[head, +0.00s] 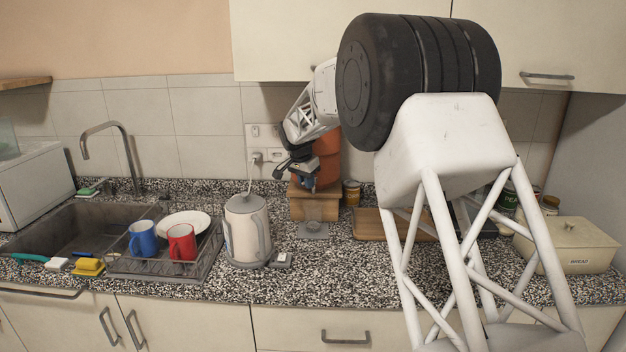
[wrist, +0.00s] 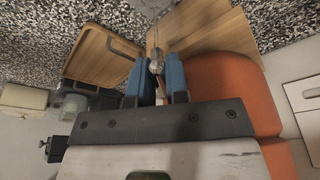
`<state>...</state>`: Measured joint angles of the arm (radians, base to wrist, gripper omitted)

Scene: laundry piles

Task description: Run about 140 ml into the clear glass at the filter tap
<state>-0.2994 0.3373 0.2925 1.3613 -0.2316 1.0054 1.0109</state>
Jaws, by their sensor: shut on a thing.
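The orange filter (head: 328,152) stands on a wooden stand (head: 315,205) at the back of the counter; its orange body also fills the right of the wrist view (wrist: 222,88). My gripper (head: 305,181) is in front of the filter's lower part. In the wrist view its blue fingers (wrist: 156,62) are shut on the small metal filter tap (wrist: 156,68). A clear glass (wrist: 150,10) shows faintly beyond the tap at the top edge of the wrist view. In the head view a small grey pad (head: 313,232) lies below the tap. I cannot make out the water level or any stream.
A kettle (head: 247,232) stands left of the stand, with a small grey device (head: 282,260) beside it. A dish rack (head: 198,270) holds a blue mug, a red mug and a plate. A wooden tray (head: 372,224) and a bread box (head: 568,244) are to the right.

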